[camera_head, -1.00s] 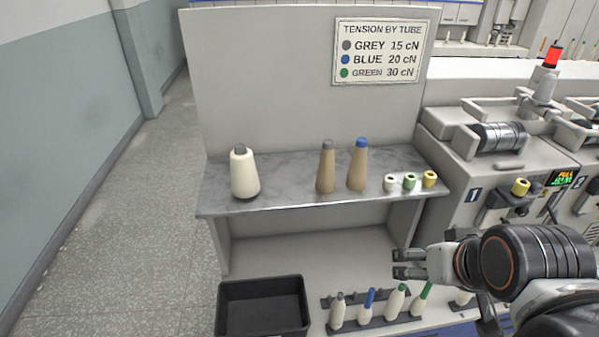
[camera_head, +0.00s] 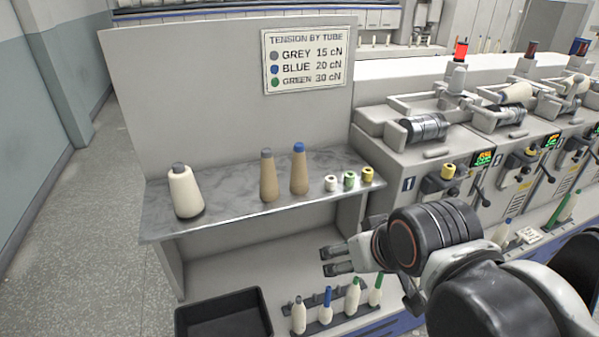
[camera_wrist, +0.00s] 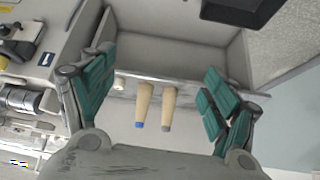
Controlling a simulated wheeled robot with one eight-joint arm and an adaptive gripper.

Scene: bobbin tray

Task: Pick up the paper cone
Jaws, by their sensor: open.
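Two tan paper cones stand upright on the grey shelf (camera_head: 235,208). One has a grey tip (camera_head: 268,180). The other has a blue tip (camera_head: 299,174) and stands just right of it. Both show between my fingers in the wrist view, the blue-tipped one (camera_wrist: 145,100) and the grey-tipped one (camera_wrist: 169,103), apart from the fingers. My gripper (camera_head: 328,261) is open and empty, in front of the shelf, lower and to the right of the cones in the head view.
A cream yarn cone (camera_head: 185,194) stands at the shelf's left. Three small spools (camera_head: 349,180) stand at its right. Below are a black bin (camera_head: 225,314) and a rack of bobbins (camera_head: 326,308). A tension sign (camera_head: 305,62) hangs behind; machines (camera_head: 430,150) stand right.

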